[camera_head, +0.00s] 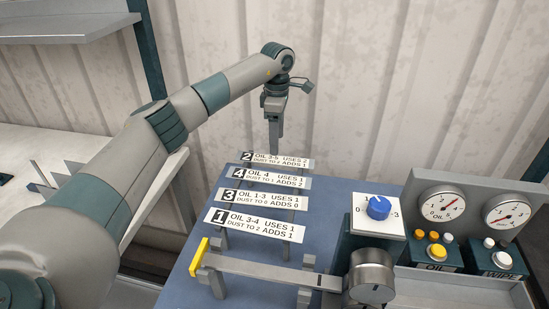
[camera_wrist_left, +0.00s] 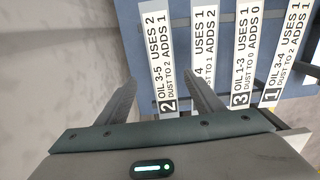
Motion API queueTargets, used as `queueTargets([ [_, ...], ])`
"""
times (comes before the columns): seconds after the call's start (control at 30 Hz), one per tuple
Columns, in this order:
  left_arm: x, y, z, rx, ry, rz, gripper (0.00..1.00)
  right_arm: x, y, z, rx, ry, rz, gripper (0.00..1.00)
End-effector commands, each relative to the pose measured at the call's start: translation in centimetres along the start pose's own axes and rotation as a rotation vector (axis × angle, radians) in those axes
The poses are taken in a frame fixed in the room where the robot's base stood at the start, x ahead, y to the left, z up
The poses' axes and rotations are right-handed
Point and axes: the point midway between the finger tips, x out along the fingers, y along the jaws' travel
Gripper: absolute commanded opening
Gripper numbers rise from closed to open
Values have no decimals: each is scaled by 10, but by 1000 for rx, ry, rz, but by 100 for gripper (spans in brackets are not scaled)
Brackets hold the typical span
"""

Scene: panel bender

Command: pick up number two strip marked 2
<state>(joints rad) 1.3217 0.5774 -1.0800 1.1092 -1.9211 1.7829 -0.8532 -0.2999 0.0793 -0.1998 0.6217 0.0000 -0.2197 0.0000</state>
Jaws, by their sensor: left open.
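The strip marked 2 (camera_head: 277,160) is a white label strip reading "OIL 3-5 USES 2, DUST TO 2 ADDS 1". It lies farthest back in the row of strips on the rack. In the left wrist view the strip marked 2 (camera_wrist_left: 162,60) shows nearly whole, its number end toward my gripper. My left gripper (camera_head: 273,150) points down at the strip's far edge in the head view. In the wrist view its open, empty fingers (camera_wrist_left: 163,90) stand on either side of the strip's number end, apart from it. My right gripper is not in view.
Strips marked 4 (camera_head: 268,179), 3 (camera_head: 262,200) and 1 (camera_head: 255,224) lie in front of strip 2, closely spaced. A yellow-ended lever (camera_head: 199,257), a blue knob (camera_head: 378,207) and a gauge panel (camera_head: 470,215) stand nearer. A corrugated wall (camera_head: 350,90) is behind.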

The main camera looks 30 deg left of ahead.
Motion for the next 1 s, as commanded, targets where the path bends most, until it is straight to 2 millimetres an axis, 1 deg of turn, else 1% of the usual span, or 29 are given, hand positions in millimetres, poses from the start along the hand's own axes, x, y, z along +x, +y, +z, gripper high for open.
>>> queueTargets([
  [0.23, 0, 0, 0, 0, 0, 0, 61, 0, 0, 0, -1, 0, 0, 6],
  [0.37, 3, -1, -1, 0, 1, -2, 61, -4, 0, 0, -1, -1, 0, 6],
  [0.57, 18, -4, -4, 0, 1, -3, 61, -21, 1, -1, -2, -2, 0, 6],
  [0.67, 29, -6, -6, 0, 1, -3, 61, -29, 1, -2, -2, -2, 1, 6],
  [0.7, 36, -6, -6, -1, 2, -4, 61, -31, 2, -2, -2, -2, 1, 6],
  [0.83, 48, -5, -6, -1, 0, -2, 61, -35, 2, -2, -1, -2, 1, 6],
  [1.0, 52, -5, -6, 0, 0, 0, 61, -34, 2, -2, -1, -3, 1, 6],
])
